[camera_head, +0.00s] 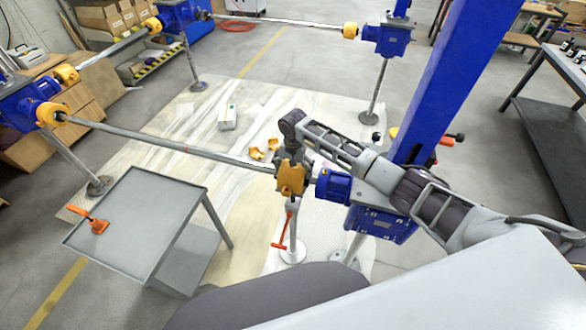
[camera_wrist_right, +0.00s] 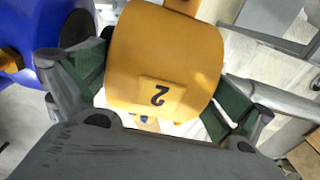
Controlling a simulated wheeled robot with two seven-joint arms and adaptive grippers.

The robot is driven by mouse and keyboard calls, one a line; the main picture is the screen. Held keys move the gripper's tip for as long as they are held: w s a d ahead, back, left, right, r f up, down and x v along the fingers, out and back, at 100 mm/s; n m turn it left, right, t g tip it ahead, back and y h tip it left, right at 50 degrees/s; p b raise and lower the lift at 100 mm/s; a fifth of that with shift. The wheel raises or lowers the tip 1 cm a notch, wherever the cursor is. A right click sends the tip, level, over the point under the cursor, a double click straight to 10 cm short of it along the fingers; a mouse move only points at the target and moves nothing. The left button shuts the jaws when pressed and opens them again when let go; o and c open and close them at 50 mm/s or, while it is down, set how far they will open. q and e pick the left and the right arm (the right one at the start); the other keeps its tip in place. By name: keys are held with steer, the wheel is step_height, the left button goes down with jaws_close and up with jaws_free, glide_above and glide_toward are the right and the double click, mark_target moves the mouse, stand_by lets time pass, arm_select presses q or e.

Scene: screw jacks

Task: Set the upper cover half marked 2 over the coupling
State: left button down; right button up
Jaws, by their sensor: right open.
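The yellow cover half marked 2 (camera_wrist_right: 160,95) fills the middle of the right wrist view, its number upside down in the picture. In the head view, a yellow cover (camera_head: 291,180) sits at the coupling between the long shaft and the blue jack gearbox, below my right wrist. My right gripper (camera_wrist_right: 158,75) is open, with its green-padded fingers on either side of the marked half. I cannot tell whether the pads touch it. The cover hides the coupling. My left gripper is not in view.
Loose yellow pieces (camera_head: 257,153) lie on the floor sheet behind the shaft (camera_head: 170,142). A grey table (camera_head: 140,215) with an orange tool (camera_head: 98,225) stands at left. A stand with an orange handle (camera_head: 283,243) is below the coupling. A blue column (camera_head: 430,80) rises at right.

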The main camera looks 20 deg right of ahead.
step_height(320, 180, up, 12)
stand_by(0.7)
steer(key=shift+f, duration=0.1)
stand_by(0.9)
